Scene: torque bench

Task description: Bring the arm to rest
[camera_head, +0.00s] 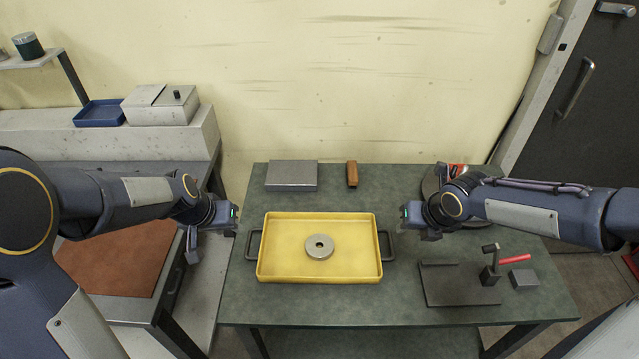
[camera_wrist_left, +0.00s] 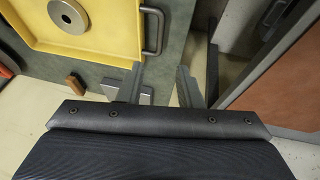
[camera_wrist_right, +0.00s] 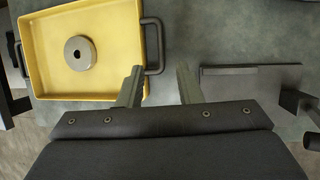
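My left gripper (camera_head: 212,238) hangs left of the yellow tray (camera_head: 280,273), over the gap beside the green-grey table. In the left wrist view its fingers (camera_wrist_left: 160,82) are apart with nothing between them. My right gripper (camera_head: 416,222) is to the right of the tray, above the table. In the right wrist view its fingers (camera_wrist_right: 158,84) are also apart and empty. A round metal disc with a centre hole (camera_head: 319,247) lies in the tray. Neither gripper touches the tray or its black handles.
On the table (camera_head: 330,309) are a grey block (camera_head: 291,176), a brown block (camera_head: 352,174), a dark fixture plate (camera_head: 447,288), a red-handled tool (camera_head: 513,258) and a small grey block (camera_head: 524,279). A second bench with a brown mat (camera_head: 115,262) stands left. The table front is clear.

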